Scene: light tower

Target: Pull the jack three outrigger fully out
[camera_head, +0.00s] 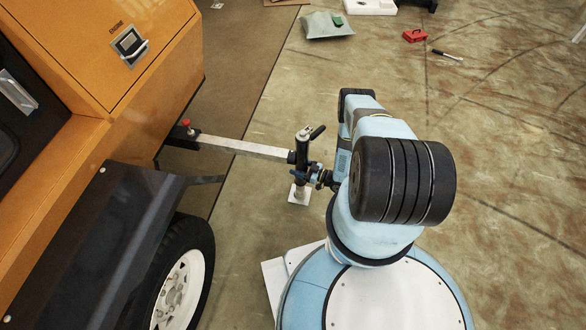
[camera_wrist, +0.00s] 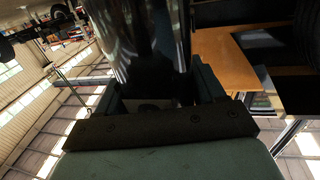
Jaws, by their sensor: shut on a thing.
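The outrigger (camera_head: 243,147) is a pale straight bar reaching from the orange trailer's lower side out to the right. A dark upright jack (camera_head: 302,148) stands at its outer end, with a crank handle (camera_head: 318,131) on top and a pale square foot (camera_head: 299,195) at or near the floor. My gripper (camera_head: 311,176) is shut on the jack, below the bar, coming from the right. In the wrist view the jack's shiny round tube (camera_wrist: 145,40) sits between my fingers. A red knob (camera_head: 185,123) shows where the bar meets the trailer. My wrist partly hides the jack's lower part.
The orange trailer (camera_head: 125,100) fills the left, with a dark fender (camera_head: 95,235) and a wheel (camera_head: 185,285) in front of the outrigger. A grey-green bag (camera_head: 326,25), red box (camera_head: 415,35) and tool (camera_head: 447,54) lie far off. Floor to the right is open.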

